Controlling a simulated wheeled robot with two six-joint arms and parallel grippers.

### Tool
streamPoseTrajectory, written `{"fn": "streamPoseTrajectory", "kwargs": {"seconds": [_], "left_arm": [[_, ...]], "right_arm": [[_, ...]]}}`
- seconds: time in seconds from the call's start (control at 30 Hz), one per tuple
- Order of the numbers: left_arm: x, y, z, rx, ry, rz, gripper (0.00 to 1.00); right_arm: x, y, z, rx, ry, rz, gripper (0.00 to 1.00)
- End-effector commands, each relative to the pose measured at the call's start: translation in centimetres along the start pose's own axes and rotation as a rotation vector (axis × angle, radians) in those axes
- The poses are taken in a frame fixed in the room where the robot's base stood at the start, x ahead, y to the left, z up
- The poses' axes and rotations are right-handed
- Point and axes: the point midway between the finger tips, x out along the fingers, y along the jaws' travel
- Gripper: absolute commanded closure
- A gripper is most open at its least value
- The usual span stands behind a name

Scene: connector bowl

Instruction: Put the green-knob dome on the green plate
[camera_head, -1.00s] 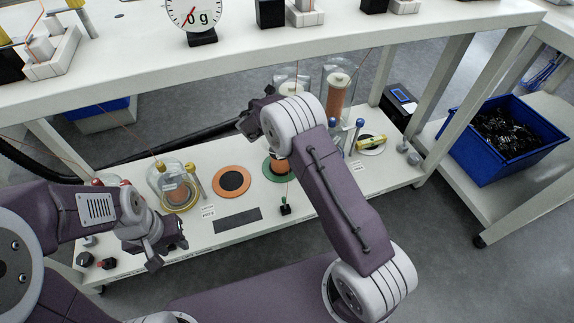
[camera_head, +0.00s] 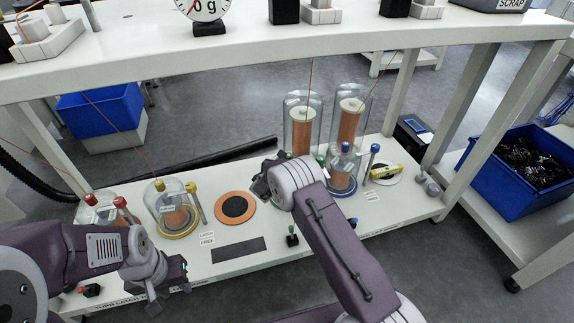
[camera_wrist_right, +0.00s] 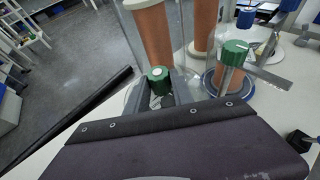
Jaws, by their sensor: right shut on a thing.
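My right gripper (camera_head: 258,184) is low over the bench and hides most of the green plate in the head view. In the right wrist view it is shut on the green knob (camera_wrist_right: 157,76) of the dome. The dome's clear glass is hard to make out, and I cannot tell whether it touches the plate. A second, larger green knob (camera_wrist_right: 234,52) tops a post to the right; it also shows in the head view (camera_head: 320,158). My left gripper (camera_head: 170,290) is open and empty, over the bench's front left.
A yellow-knob dome (camera_head: 172,212) stands at left, with an orange plate (camera_head: 235,196) beside it. A blue-knob dome and blue plate (camera_head: 343,193) are at right. Tall glass cylinders with copper coils (camera_head: 301,130) stand behind. An upper shelf (camera_head: 250,58) overhangs the back.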

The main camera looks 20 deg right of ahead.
Motion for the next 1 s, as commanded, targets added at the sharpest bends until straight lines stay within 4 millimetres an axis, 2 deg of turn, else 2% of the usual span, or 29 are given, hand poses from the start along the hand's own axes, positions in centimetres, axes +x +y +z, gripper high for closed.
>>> {"fn": "streamPoseTrajectory", "kwargs": {"seconds": [0.27,0.3,0.37,0.4,0.67,0.77,0.87,1.0], "left_arm": [[0.2,0.0,0.0,0.000,0.001,0.000,0.64],[0.2,0.0,0.0,0.000,0.001,0.000,0.64],[0.1,0.0,0.0,0.000,0.001,0.000,0.64],[0.1,0.0,0.0,0.000,0.001,0.000,0.64],[0.0,0.0,0.0,0.000,0.001,0.000,0.64],[-0.6,0.0,-0.1,0.000,0.001,0.000,0.64],[-1.7,0.0,-0.2,0.000,0.001,0.000,0.64],[-4.0,0.1,-0.4,0.000,0.001,0.000,0.64]], "right_arm": [[0.1,0.0,-0.1,0.002,0.000,0.001,1.00],[0.1,0.0,-0.2,0.001,0.002,0.001,0.69],[0.1,0.0,-0.1,0.001,0.002,0.001,0.52],[0.1,0.0,-0.1,0.001,0.002,0.001,0.50],[0.0,0.0,-0.1,0.001,0.002,0.001,0.50],[-0.3,0.1,0.4,0.000,0.002,0.001,0.50],[-1.9,0.1,0.6,-0.002,0.004,0.003,0.50],[-5.3,0.1,0.9,-0.004,0.004,0.004,0.50]]}}
